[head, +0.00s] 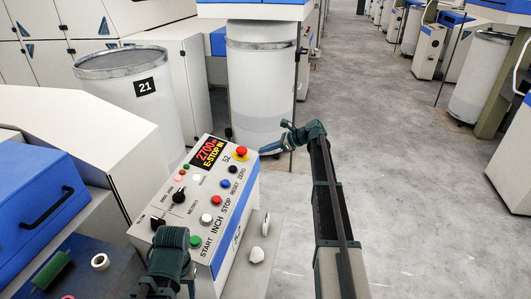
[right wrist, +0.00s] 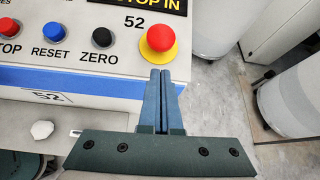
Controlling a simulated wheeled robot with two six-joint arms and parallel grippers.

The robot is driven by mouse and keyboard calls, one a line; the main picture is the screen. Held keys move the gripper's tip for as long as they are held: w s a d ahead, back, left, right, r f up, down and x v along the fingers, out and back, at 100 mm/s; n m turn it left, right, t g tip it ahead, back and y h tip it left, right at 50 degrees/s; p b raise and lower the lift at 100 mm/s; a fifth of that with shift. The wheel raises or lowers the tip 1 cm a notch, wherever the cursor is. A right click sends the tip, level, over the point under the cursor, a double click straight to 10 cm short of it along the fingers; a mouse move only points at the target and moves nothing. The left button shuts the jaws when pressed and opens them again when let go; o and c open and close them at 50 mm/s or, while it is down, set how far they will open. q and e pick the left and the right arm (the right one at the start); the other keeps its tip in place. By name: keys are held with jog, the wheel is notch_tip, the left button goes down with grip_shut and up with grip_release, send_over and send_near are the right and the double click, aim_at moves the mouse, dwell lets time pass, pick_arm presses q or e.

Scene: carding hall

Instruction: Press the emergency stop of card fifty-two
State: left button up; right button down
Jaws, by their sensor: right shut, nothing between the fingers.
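The emergency stop of card fifty-two (head: 240,153) is a red mushroom button on a yellow collar, by the label 52 at the far right corner of the sloped control panel (head: 182,222). In the right wrist view the red button (right wrist: 162,36) stands just beyond my fingertips. My right gripper (head: 262,151) is shut and empty, its blue fingers (right wrist: 161,73) pointing at the button. The tips look close to the collar; I cannot tell whether they touch. The display (head: 208,154) reads 2700 and E-STOP IN. My left arm shows at the panel's near edge, its fingers hidden.
Other buttons sit close by, including blue RESET (head: 225,183) and black ZERO (head: 234,168). A can marked 21 (head: 130,100) and another white can (head: 262,85) stand behind the panel. A white lump (head: 257,254) lies right of the panel. The floor (head: 420,200) to the right is clear.

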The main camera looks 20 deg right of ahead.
aim_at(244, 157)
jog(key=b+x, duration=0.2)
jog(key=x, duration=0.3)
jog(key=shift+w+a+f, duration=0.15)
jog(key=shift+a+f, duration=0.05)
jog(key=shift+f, duration=0.1)
pick_arm(q)
jog(key=shift+f+b, duration=0.4)
jog(key=shift+f, duration=1.4)
pick_arm(e)
jog(key=shift+w+a+f, duration=0.2)
jog(key=shift+w+a, duration=0.1)
jog(key=shift+a, duration=0.15)
notch_tip(244, 157, up, 2)
jog(key=p, duration=0.2)
jog(key=shift+d+r+p, duration=0.1)
jog(key=shift+r+p, duration=0.15)
jog(key=shift+p, duration=0.05)
jog(key=shift+f, duration=0.15)
pick_arm(q)
notch_tip(244, 157, up, 2)
jog(key=shift+w+r, duration=0.1)
jog(key=shift+r, duration=0.15)
